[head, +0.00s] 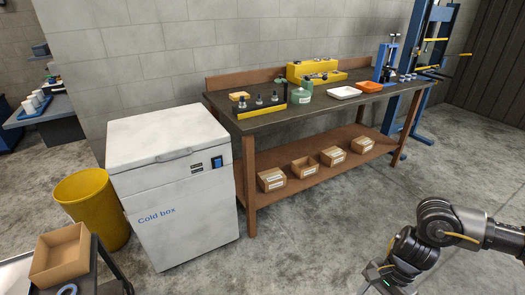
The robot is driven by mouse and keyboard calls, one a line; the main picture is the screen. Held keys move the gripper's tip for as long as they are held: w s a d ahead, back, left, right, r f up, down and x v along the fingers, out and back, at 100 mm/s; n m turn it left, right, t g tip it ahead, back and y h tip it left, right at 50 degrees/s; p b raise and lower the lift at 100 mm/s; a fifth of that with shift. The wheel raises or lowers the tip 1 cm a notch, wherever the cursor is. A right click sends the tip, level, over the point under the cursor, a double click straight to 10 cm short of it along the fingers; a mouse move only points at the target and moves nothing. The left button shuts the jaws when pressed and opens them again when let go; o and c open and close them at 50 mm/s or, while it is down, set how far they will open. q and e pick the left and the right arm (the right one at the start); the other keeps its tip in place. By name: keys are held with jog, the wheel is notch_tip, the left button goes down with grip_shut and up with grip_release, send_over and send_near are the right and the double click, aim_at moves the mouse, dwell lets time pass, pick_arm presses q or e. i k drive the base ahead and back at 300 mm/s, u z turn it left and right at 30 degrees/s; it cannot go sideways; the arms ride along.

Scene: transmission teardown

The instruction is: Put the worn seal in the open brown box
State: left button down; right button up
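An open brown box (60,256) stands at the lower left on a dark cart or stand, and its inside looks empty. A grey-blue ring (67,290) lies just in front of it, cut by the bottom edge; I cannot tell whether it is the worn seal. No other seal can be made out. My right arm comes in at the lower right and bends down past the bottom edge; its fingers are out of the picture. My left gripper is not in view.
A white cold box (180,215) and a yellow bin (95,208) stand beside the cart. The workbench (330,105) carries a white tray (344,92), an orange tray (368,87) and yellow holders. Several small cardboard boxes (304,167) sit on its lower shelf. The middle floor is clear.

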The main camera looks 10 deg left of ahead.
aim_at(61, 262)
jog(key=i, duration=1.15)
jog(key=u, duration=3.6)
jog(key=i, duration=0.45)
jog(key=u, duration=0.1)
